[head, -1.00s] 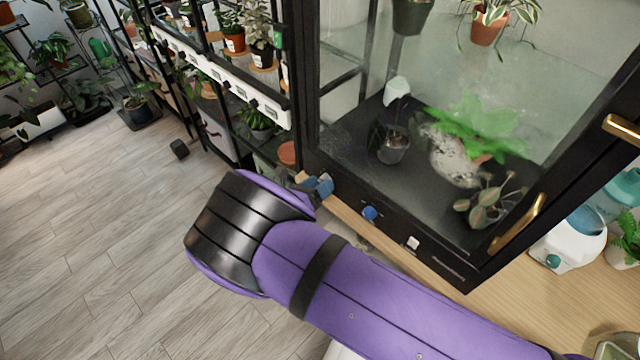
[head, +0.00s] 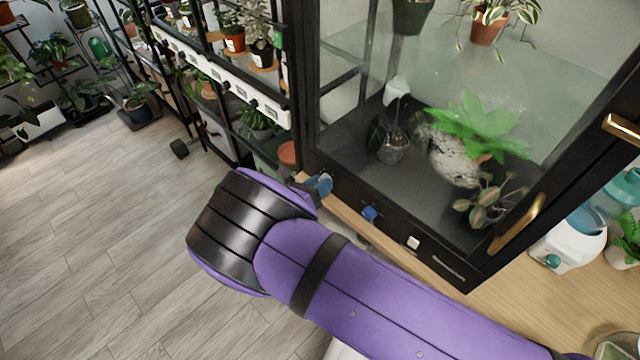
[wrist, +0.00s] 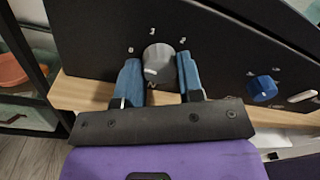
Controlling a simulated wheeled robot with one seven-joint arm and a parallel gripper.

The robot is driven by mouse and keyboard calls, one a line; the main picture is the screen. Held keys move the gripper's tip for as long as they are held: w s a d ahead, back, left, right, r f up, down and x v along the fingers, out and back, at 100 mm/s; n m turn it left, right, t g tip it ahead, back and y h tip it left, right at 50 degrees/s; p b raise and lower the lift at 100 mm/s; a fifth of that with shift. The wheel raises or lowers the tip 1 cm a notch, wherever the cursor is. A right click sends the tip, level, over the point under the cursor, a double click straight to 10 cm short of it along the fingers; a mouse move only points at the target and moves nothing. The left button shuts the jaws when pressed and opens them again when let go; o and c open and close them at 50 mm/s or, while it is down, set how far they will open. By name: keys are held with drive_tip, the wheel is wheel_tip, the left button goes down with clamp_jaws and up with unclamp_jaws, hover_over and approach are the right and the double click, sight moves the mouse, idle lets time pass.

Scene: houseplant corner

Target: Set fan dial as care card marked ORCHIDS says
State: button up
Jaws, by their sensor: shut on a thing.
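A grey round dial (wrist: 158,62) is on the black front panel of the glass cabinet (head: 350,195). Small markings surround it, one like a 0 at its upper left; the others are too small to read surely. A pale mark shows on the lower left of its face. My gripper (wrist: 160,80) has blue fingers, one on each side of the dial, and is shut on it. In the head view my gripper (head: 318,185) is at the panel's left end, and the dial is hidden there. No card marked ORCHIDS can be made out.
A blue knob (wrist: 262,88) and a white switch (head: 413,242) are farther right on the panel. A wooden ledge (wrist: 90,95) runs below it. Plants stand behind the glass. A plant rack (head: 215,75) stands left; the floor (head: 90,240) there is mostly clear.

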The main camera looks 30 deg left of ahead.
drive_tip(key=m+y, duration=0.1)
drive_tip(key=m, duration=2.1)
drive_tip(key=shift+s, duration=0.1)
idle(0.4)
drive_tip(key=o, duration=0.9)
drive_tip(key=v, duration=1)
drive_tip(key=shift+s+r, duration=0.15)
drive_tip(key=shift+s, duration=0.25)
